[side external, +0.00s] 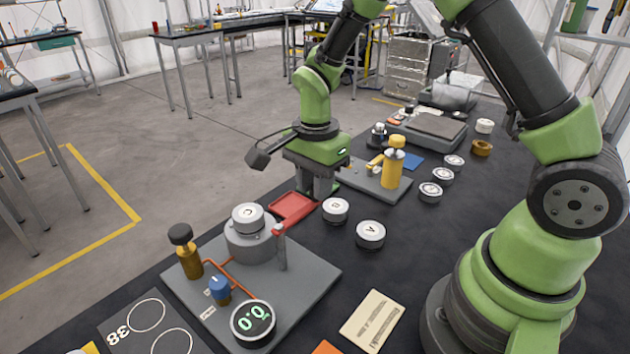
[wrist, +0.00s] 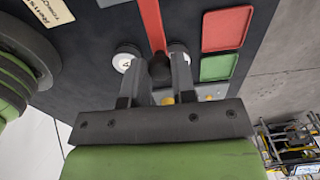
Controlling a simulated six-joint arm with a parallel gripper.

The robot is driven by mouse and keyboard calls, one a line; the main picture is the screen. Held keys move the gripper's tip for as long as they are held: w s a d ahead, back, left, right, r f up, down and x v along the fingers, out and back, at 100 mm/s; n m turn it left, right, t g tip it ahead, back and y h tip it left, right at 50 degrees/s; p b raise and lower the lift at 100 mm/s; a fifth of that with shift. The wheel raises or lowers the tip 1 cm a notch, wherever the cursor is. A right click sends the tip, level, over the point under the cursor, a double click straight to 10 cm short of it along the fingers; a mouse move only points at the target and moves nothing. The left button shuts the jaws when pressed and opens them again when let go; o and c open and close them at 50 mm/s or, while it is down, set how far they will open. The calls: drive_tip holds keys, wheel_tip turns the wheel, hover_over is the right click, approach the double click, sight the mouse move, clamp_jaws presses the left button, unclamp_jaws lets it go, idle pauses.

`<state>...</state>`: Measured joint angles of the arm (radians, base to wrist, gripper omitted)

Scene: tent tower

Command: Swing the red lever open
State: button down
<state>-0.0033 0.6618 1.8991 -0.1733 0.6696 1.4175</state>
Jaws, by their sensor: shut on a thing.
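In the wrist view, the red lever (wrist: 151,24) runs from the top edge down to a dark knob (wrist: 160,69) at its end. My gripper (wrist: 161,62) has its two fingers on either side of this knob and is shut on it. In the side view, my gripper (side external: 318,188) points down beside the red tray, with the knob hidden behind the fingers. A small red part (side external: 278,229) shows at the top of a grey post beside the round grey vessel (side external: 250,240); I cannot tell how much of the lever this is.
A red tray (side external: 292,207) lies near the fingers; a green tray (wrist: 218,67) shows in the wrist view. White-topped canisters (side external: 370,234) stand to the right of my gripper. A yellow bottle (side external: 394,165) stands close behind. A display reading 0.0 (side external: 253,322) is at the front.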

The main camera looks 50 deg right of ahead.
drive_tip(key=c, duration=0.9)
unclamp_jaws()
drive_tip(key=shift+s, duration=0.1)
drive_tip(key=shift+c, duration=0.2)
wheel_tip(320, 180, up, 9)
drive_tip(key=shift+r, duration=0.5)
drive_tip(key=s+a+r+n+t+y, duration=0.1)
drive_tip(key=s+r+n+t, duration=0.2)
drive_tip(key=s+n, duration=0.4)
drive_tip(key=s+a+r+n+t+y, duration=0.1)
drive_tip(key=s+r+n+t, duration=0.3)
drive_tip(key=s, duration=0.5)
wheel_tip(320, 180, up, 2)
drive_tip(key=n, duration=0.3)
drive_tip(key=shift+s+a+r, duration=0.25)
drive_tip(key=shift+a, duration=0.05)
